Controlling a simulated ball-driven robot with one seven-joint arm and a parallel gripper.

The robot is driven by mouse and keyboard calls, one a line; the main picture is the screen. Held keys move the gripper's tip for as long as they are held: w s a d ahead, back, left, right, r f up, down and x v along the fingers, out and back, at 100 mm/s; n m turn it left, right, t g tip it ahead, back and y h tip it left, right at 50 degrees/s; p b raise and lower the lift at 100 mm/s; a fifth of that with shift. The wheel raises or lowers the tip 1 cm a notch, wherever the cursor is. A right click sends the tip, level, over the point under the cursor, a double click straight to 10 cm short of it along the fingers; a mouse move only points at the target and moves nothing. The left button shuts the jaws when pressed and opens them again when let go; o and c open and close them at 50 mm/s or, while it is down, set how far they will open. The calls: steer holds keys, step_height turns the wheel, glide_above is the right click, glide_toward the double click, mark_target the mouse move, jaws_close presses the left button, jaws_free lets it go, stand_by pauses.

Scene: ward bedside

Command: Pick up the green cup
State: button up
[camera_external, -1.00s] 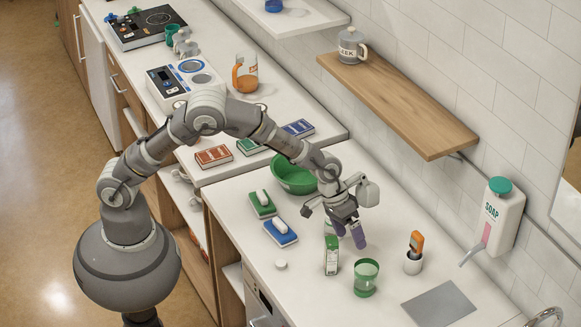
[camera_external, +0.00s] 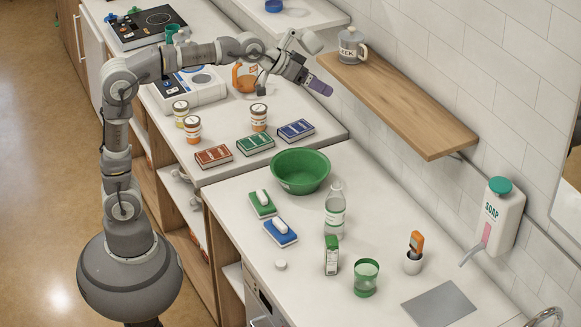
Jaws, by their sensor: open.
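A translucent green cup (camera_external: 366,278) stands upright on the near white counter, with a small green-and-white box (camera_external: 332,255) to its left. A darker green mug (camera_external: 172,32) stands on the far counter near the cooktop, its lower part partly hidden by my arm. My gripper (camera_external: 320,88) has purple fingertips, is open and appears empty. It is raised near the left end of the wooden wall shelf, pointing right, well away from the translucent cup and apart from the mug.
A clear bottle (camera_external: 335,210), a green bowl (camera_external: 300,170), two brushes and an orange-topped item in a white holder (camera_external: 413,262) stand around the near counter. A grey mat (camera_external: 438,304) lies right of the cup. The wooden shelf (camera_external: 400,105) juts from the wall.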

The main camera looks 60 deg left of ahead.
steer(key=s+a+r+t+y+b, duration=0.3)
steer(key=s+a+r+t+b, duration=0.1)
steer(key=s+a+r, duration=0.7)
step_height(320, 180, up, 3)
steer(key=shift+s+a+f+t, duration=0.15)
steer(key=shift+s+t, duration=0.45)
steer(key=shift+s, duration=0.1)
